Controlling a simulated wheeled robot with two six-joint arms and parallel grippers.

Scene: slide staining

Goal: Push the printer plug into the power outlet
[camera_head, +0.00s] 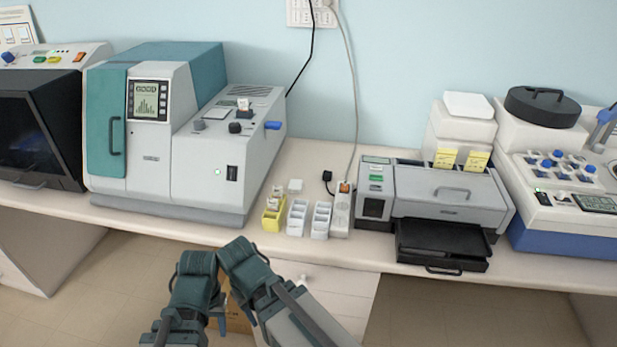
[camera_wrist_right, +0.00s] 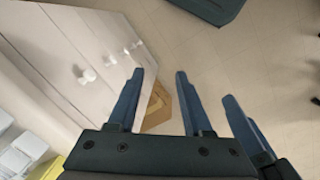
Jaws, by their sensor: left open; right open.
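The black plug (camera_head: 327,176) lies on the bench with a short dark lead, just left of the upper end of a white power strip (camera_head: 340,218) and apart from it. The strip has an orange switch, and its sockets are too small to make out. The printer (camera_head: 450,200) stands to the right of the strip. My left gripper (camera_head: 218,312) is open and empty, low in front of the bench. My right gripper is beside it, its fingers mostly hidden in the head view; in the right wrist view (camera_wrist_right: 160,75) it is open and empty.
Small yellow (camera_head: 273,217) and white trays (camera_head: 297,218) stand left of the strip. A large analyser (camera_head: 155,130) stands further left. A wall outlet (camera_head: 312,12) holds cords. A cardboard box (camera_head: 238,318) is on the floor below. Cabinet doors with knobs (camera_wrist_right: 88,76) show beside my right gripper.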

